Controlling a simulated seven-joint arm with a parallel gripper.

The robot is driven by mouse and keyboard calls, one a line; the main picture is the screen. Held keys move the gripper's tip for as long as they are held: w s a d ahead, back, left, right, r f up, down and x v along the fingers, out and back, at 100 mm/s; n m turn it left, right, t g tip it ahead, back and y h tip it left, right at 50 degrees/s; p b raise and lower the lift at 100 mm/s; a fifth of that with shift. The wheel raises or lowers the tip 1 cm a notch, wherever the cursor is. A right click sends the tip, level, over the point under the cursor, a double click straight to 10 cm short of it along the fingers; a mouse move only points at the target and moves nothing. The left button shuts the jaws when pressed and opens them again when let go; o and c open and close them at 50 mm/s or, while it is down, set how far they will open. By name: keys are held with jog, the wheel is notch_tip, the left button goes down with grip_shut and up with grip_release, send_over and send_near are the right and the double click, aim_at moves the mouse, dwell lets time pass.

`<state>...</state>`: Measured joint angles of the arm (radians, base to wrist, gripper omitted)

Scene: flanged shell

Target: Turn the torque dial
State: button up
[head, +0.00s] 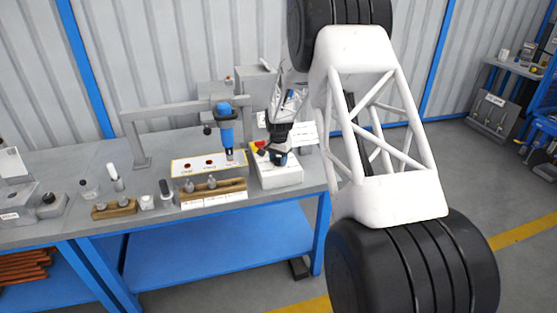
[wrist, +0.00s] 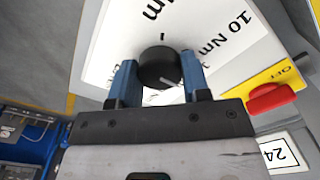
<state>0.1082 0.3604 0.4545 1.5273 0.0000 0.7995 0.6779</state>
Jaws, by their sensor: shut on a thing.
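The torque dial (wrist: 159,66) is a black round knob with a light pointer line, on a white panel (wrist: 112,42) printed with "10 Nm" and other partly hidden Nm marks. In the wrist view my gripper (wrist: 158,78) has its two blue fingers on either side of the dial, shut on it.
A red switch (wrist: 271,98) on a yellow plate marked "OFF" sits close beside the dial. A blue tool (head: 226,130) hangs from a grey frame (head: 160,112) left of my gripper. Wooden blocks (head: 213,190) with pegs stand along the bench front.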

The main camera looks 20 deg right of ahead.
aim_at(279, 160)
jog(key=o, duration=0.9)
jog(key=shift+o, duration=0.2)
jog(key=shift+r, duration=0.15)
jog(key=shift+r, duration=3.8)
jog(key=shift+r, duration=0.1)
